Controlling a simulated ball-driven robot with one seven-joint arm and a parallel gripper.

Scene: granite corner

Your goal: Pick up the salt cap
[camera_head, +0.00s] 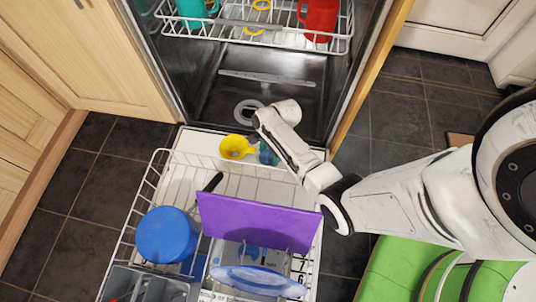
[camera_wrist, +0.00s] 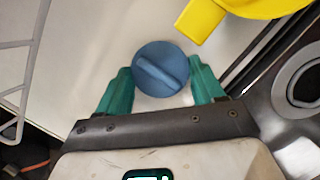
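The salt cap (camera_wrist: 161,68) is a round blue cap with a raised grip bar across its top. In the wrist view it lies between the two green fingers of my gripper (camera_wrist: 161,78). The fingertips sit at its left and right edges with little or no gap. I cannot tell whether they press on it. In the head view my gripper (camera_head: 268,154) is low over the far part of the open dishwasher door, just right of a yellow funnel-like item (camera_head: 234,147). The cap is hard to make out there.
The yellow item also shows close beyond the right finger in the wrist view (camera_wrist: 250,8). The lower rack (camera_head: 150,190) holds a purple board (camera_head: 258,222), a blue bowl (camera_head: 167,235) and a blue plate (camera_head: 258,281). The upper rack (camera_head: 210,36) hangs above, holding a red mug (camera_head: 319,18).

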